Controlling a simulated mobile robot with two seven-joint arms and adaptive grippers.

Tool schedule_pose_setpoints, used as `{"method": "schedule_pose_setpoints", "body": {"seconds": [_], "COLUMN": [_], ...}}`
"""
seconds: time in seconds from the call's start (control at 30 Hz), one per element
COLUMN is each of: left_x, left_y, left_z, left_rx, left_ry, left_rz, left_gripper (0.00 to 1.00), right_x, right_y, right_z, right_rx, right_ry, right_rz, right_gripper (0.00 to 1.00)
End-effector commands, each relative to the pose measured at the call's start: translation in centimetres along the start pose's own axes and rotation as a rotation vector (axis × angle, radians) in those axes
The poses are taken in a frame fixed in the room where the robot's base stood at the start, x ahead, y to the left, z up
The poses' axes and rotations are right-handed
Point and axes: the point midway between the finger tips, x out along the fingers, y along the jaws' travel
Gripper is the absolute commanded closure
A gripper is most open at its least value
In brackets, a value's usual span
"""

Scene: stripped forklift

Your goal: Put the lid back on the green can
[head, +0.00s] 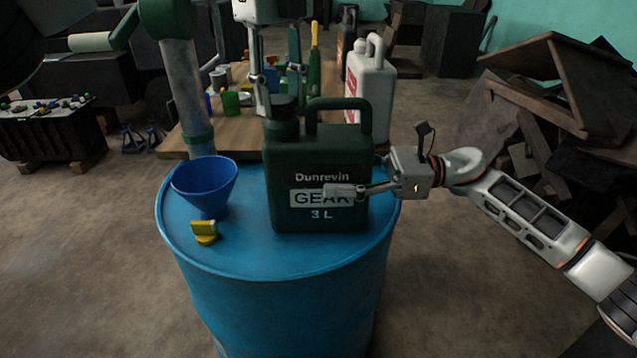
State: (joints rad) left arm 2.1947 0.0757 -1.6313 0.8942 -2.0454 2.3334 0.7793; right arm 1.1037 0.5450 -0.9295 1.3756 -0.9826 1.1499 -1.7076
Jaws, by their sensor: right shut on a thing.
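The green can (318,161), a dark jug marked "Dunrevin GEAR 3 L", stands upright on the blue barrel (285,300). A dark lid-like piece (283,106) is at its neck; I cannot tell whether it is seated or loose. My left gripper (281,105) comes down from above, its two fingers apart on either side of that piece; contact is unclear. My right gripper (350,191) reaches in from the right and is shut on the can, one finger across the front label. The other finger is hidden behind the can.
A blue funnel (205,184) and a small yellow piece (205,232) are left of the can on the barrel. A grey post (186,95) rises behind the funnel. Behind, a wooden bench (235,132) holds a white jug (370,90) and tools. Dark scrap (560,100) is piled at right.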

Motion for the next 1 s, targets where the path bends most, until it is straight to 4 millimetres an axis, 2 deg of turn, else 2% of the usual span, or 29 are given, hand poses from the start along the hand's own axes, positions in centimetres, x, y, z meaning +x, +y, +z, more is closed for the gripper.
{"method": "schedule_pose_setpoints", "body": {"seconds": [0.37, 0.4, 0.47, 0.83, 1.0], "left_x": [0.0, 0.0, 0.0, -0.1, -1.6], "left_y": [0.1, 0.1, 0.1, 0.0, 0.0], "left_z": [0.0, 0.0, 0.0, 0.0, 0.0], "left_rx": [0.009, 0.009, 0.009, 0.009, 0.008], "left_ry": [0.002, 0.002, 0.002, 0.001, -0.001], "left_rz": [0.002, 0.002, 0.003, 0.002, 0.001], "left_gripper": [0.90, 0.62, 0.47, 0.45, 0.45], "right_x": [0.0, 0.0, 0.0, 0.0, 0.0], "right_y": [0.0, 0.0, -0.1, -0.1, -0.1], "right_z": [-0.1, -0.1, -0.1, -0.1, -0.1], "right_rx": [0.001, 0.001, 0.001, 0.001, 0.001], "right_ry": [0.000, 0.000, 0.000, 0.001, 0.001], "right_rz": [-0.001, -0.001, -0.002, -0.002, -0.002], "right_gripper": [0.94, 0.94, 0.94, 0.94, 0.94]}}
